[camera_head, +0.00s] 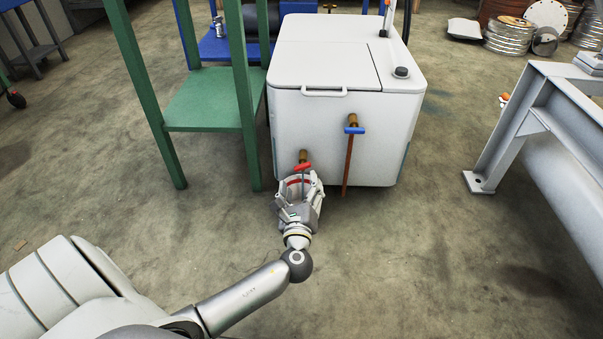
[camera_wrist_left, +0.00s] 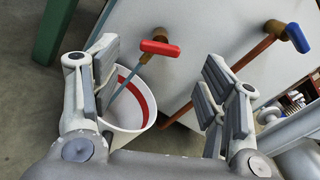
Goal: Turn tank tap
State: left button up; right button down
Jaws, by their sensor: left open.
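The white tank (camera_head: 346,140) stands on the floor with two taps on its front. The lower left tap has a red handle (camera_head: 303,167), also in the left wrist view (camera_wrist_left: 160,47). The other tap has a blue handle (camera_head: 354,130) and a brown pipe running down. My left gripper (camera_head: 297,183) is open in front of the red-handled tap, its fingers spread to both sides and apart from the handle. A white bucket with a red band (camera_wrist_left: 130,100) is below the tap, partly hidden by my gripper. A thin blue-grey line runs from the tap into the bucket. My right gripper is not in view.
A green metal stand (camera_head: 208,98) is close on the tank's left. A grey steel frame (camera_head: 508,130) stands to the right. Metal drums (camera_head: 508,36) are at the back right. The floor in front of the tank is mostly clear.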

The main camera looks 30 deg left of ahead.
pick_arm(q)
jog(key=v, duration=0.4)
dwell(0.5)
